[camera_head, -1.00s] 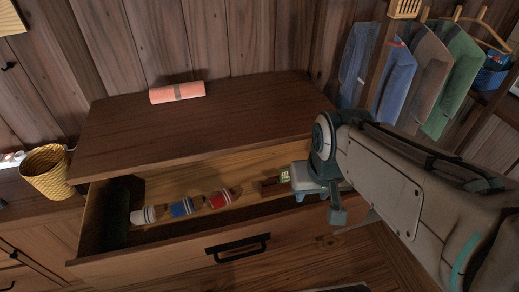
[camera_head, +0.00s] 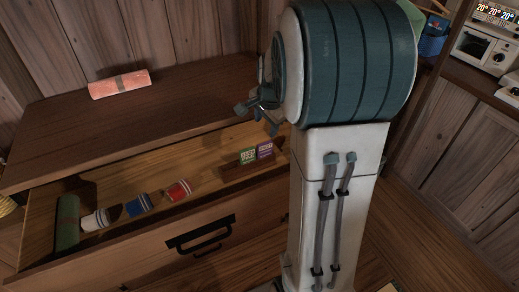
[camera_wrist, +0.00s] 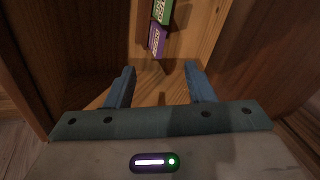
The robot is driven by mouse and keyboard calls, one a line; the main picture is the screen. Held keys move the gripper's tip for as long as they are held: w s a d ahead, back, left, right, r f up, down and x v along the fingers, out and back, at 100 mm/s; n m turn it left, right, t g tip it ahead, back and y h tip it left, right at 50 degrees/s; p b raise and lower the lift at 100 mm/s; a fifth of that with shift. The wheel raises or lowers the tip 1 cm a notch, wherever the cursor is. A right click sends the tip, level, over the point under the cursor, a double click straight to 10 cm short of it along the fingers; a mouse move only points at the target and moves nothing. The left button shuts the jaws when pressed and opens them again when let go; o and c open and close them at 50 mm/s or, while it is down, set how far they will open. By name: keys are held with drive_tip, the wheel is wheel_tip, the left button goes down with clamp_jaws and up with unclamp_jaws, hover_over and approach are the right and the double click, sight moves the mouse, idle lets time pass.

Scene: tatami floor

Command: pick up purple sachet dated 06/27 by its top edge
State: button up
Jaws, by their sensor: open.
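The purple sachet (camera_head: 264,150) stands beside a green sachet (camera_head: 247,156) in a small dark wooden holder (camera_head: 236,174), near the right end of the open drawer. The date on it is too small to read. In the wrist view the purple sachet (camera_wrist: 157,40) lies just beyond my fingertips, with the green sachet (camera_wrist: 163,11) past it at the top edge. My gripper (camera_wrist: 160,68) is open and empty, its two blue fingers apart. In the head view my gripper (camera_head: 256,115) is above the drawer, over the sachets and not touching them; my arm hides part of it.
A pink roll (camera_head: 120,84) lies on the cabinet top (camera_head: 110,125), which overhangs the drawer's back. The drawer's right wall is close.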

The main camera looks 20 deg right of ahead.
approach(266, 145)
drive_tip(key=x, duration=0.2)
drive_tip(key=b+x, duration=0.1)
drive_tip(key=x, duration=0.2)
drive_tip(key=shift+w+a, duration=0.25)
drive_tip(key=shift+w, duration=0.1)
drive_tip(key=x, duration=0.4)
drive_tip(key=shift+s+d+f, duration=0.25)
drive_tip(key=shift+d, duration=0.1)
drive_tip(key=shift+w+f, duration=0.15)
drive_tip(key=shift+f, duration=0.2)
clamp_jaws()
